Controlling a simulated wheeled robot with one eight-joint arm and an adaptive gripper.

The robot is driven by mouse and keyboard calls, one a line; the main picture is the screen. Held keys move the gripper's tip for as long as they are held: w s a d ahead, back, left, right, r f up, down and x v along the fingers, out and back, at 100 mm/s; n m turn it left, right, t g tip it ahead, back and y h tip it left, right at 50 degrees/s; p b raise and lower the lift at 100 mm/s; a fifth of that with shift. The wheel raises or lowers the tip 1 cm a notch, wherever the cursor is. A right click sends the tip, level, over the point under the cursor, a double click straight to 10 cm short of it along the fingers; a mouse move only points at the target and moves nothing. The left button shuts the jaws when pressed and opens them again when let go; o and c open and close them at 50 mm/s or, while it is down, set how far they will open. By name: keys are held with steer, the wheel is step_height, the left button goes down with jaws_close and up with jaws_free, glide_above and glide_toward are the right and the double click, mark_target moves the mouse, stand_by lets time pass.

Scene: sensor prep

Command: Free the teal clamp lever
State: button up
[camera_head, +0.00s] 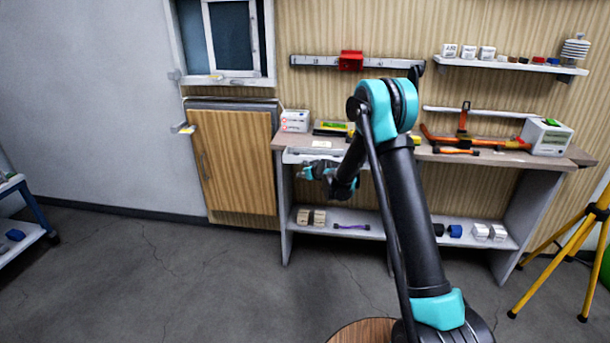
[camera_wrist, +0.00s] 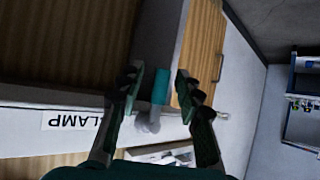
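In the wrist view a small teal piece, which looks like the clamp lever (camera_wrist: 160,87), stands between my fingers, with a grey-white part (camera_wrist: 149,122) just below it in the picture. My gripper (camera_wrist: 160,80) is open, with one finger on each side of the teal piece and a visible gap on both sides. I cannot tell how deep the lever sits between the fingertips. In the head view my gripper (camera_head: 308,172) is at the left end of the workbench; I cannot make out the lever there.
A wooden door with a handle (camera_wrist: 220,68) is close to the right finger. An upside-down label reading CLAMP (camera_wrist: 71,121) is at left. In the head view a workbench (camera_head: 490,158) bears tools, a wooden cabinet (camera_head: 235,160) stands left, and a yellow tripod (camera_head: 560,245) stands right.

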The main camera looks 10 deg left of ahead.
steer(key=v, duration=1.2)
